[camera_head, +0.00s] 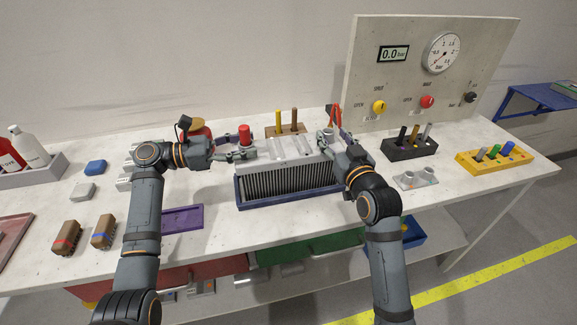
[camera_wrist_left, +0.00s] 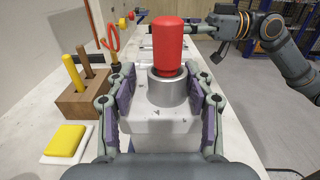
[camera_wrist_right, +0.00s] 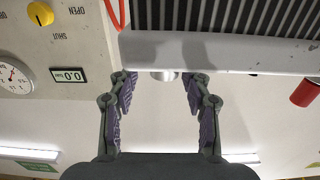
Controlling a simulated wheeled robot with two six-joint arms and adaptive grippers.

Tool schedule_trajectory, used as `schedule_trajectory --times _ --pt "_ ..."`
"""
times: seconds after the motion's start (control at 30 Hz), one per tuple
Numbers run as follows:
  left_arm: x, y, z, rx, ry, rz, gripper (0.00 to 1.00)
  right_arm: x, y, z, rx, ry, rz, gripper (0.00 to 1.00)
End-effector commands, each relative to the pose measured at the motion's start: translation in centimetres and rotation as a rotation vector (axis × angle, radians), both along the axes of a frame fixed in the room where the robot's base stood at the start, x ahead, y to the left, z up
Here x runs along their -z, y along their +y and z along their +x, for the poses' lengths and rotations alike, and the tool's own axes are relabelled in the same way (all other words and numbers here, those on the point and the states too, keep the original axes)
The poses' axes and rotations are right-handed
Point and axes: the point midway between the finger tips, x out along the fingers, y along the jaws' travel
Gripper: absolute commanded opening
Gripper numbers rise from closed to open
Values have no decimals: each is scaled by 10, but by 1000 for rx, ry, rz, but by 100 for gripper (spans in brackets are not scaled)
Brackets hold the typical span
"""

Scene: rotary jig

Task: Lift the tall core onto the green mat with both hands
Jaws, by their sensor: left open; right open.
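The tall core (camera_head: 290,180) is a grey finned block with a pale top, standing upright in a blue frame (camera_head: 290,199) on the table. A red cap (camera_head: 244,134) sits on its left port, whose grey collar (camera_wrist_left: 168,90) shows in the left wrist view. My left gripper (camera_head: 240,152) is open, with its fingers on either side of that collar. My right gripper (camera_head: 334,141) is open at the right port (camera_wrist_right: 165,75), its fingertips on either side of it. Contact cannot be told. A green mat-like surface (camera_head: 310,246) shows on the lower level, partly hidden by the table edge.
A wooden block with pegs (camera_head: 286,130) and a gauge panel (camera_head: 430,75) stand behind. A black rack (camera_head: 410,149) and a yellow rack (camera_head: 494,160) are at right. A purple tray (camera_head: 183,218) and brown blocks (camera_head: 67,238) lie at left. A red surface (camera_head: 205,272) is below.

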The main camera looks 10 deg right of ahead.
Motion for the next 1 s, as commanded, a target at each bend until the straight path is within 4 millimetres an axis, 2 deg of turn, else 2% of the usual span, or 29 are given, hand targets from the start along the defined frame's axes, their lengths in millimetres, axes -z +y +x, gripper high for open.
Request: schedule_trajectory --times 0.17,0.47,0.8,0.87,1.0 --pt "0 -12 1 1 0 0 53 0 1 12 0 0 -1 49" --pt "0 -13 1 0 -1 1 52 0 1 13 0 0 -1 48" --pt "0 -12 2 -4 -1 1 5 -1 1 12 2 -1 -3 1" --pt "0 -12 2 -4 -1 1 0 -1 1 12 2 -2 -4 0" --pt "-1 -11 3 -7 -2 2 0 -1 0 12 3 -4 -5 0"
